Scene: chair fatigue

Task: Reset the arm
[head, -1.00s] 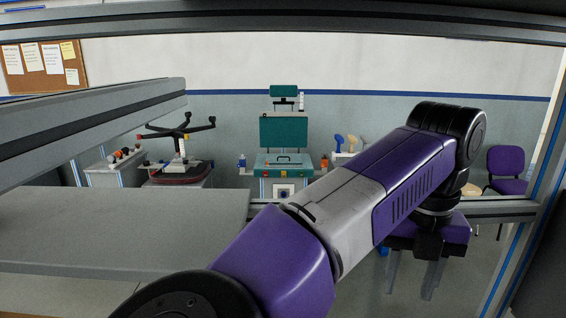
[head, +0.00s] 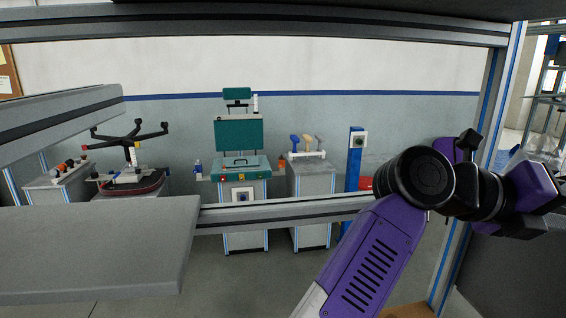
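My arm reaches up from the bottom edge in the head view. Its purple forearm (head: 372,262) rises to a black joint (head: 425,178). Past that joint, my dark wrist with its purple end block (head: 532,186) points right and runs up to the right picture edge. The end of my gripper is cut off there, so its fingers do not show. I see nothing held in the visible part.
A grey shelf or table (head: 100,240) fills the lower left. A metal frame rail (head: 285,210) crosses in front, and an upright post (head: 480,160) stands close by my wrist. Beyond are a green machine (head: 240,165), an upturned chair base (head: 130,140) and a blue post (head: 354,160).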

